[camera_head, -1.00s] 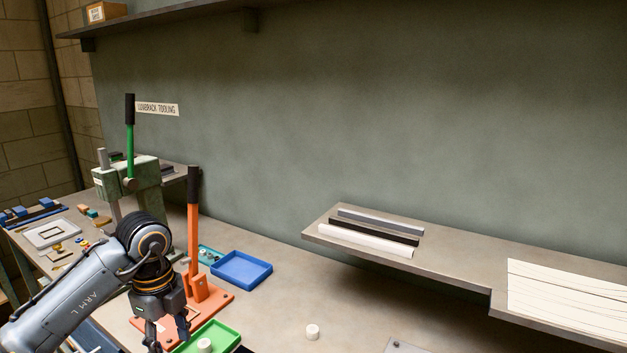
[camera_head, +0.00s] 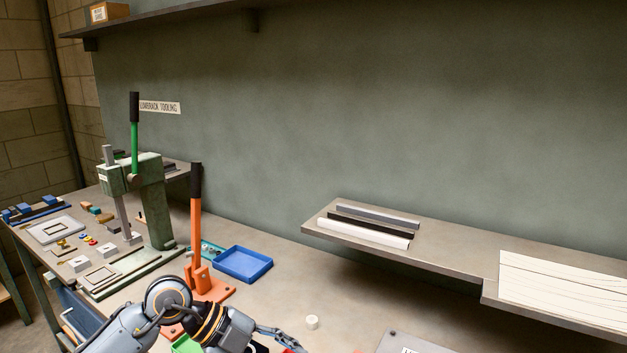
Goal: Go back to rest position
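My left arm comes in from the lower left, and its gripper (camera_head: 280,337) reaches right near the bottom edge, low over the bench (camera_head: 335,285). Its fingers are small and partly cut off, so I cannot tell how far they are apart. My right gripper is not in view. The green fly press (camera_head: 152,205) stands at the left with its black-handled lever upright. The green tray (camera_head: 184,344) is mostly hidden behind my arm.
A blue tray (camera_head: 243,264) sits right of the orange press. A small white cylinder (camera_head: 312,322) stands on the bench near my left gripper. A raised shelf (camera_head: 440,256) with bars and paper sheets lies at the right. A grey plate (camera_head: 400,343) is at the bottom edge.

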